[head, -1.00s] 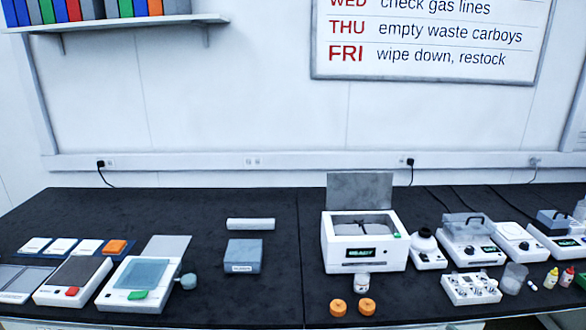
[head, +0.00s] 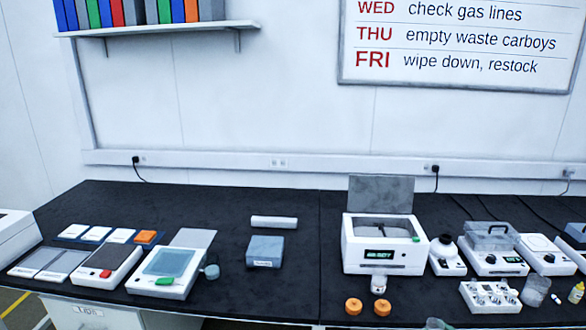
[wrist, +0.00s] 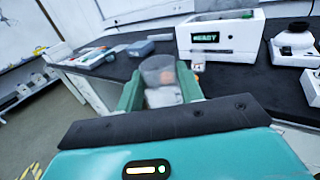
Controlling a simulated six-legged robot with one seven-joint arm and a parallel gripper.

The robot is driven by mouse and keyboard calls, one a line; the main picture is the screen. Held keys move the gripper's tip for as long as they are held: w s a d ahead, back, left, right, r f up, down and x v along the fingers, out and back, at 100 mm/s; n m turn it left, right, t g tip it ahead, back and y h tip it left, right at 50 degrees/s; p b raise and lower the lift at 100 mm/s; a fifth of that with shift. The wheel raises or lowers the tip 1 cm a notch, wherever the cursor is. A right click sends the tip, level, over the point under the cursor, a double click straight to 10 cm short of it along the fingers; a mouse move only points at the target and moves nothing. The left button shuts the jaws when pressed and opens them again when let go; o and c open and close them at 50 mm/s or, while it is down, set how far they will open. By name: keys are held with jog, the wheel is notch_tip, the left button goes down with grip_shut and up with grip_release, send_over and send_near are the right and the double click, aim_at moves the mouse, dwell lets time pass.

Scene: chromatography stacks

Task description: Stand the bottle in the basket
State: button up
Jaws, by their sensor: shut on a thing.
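My gripper (wrist: 160,90) shows in the wrist view, its two green fingers shut on a bottle (wrist: 159,69). The bottle looks grey and see-through above, with a whitish lower part between the fingers. Its lower end is hidden by my gripper, and blur hides its details. It is held in front of the black bench edge. In the head view only a small pale shape shows at the bottom edge, and I cannot tell what it is. I can make out no basket in either view.
The black bench (head: 240,296) carries balances at left, a grey box (head: 265,251), a white READY machine (head: 382,245), a small white bottle (head: 379,284), two orange caps (head: 353,306) and a vial rack (head: 490,297). Open floor (head: 20,305) lies at left.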

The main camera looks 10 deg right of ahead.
jog(key=w+a+f+m+h, duration=0.25)
jog(key=w+a+f, duration=0.35)
jog(key=w+a, duration=0.6)
jog(key=w+a+f+h, duration=0.1)
jog(key=w+a+f, duration=0.2)
jog(key=a+f, duration=0.2)
jog(key=w+a+f+h, duration=0.1)
jog(key=w+a+f, duration=0.2)
jog(key=a, duration=0.8)
notch_tip(320, 180, down, 2)
jog(key=shift+a+f+t, duration=0.15)
jog(key=shift+a+t, duration=0.15)
jog(key=shift+m+h, duration=0.25)
jog(key=shift+m, duration=0.1)
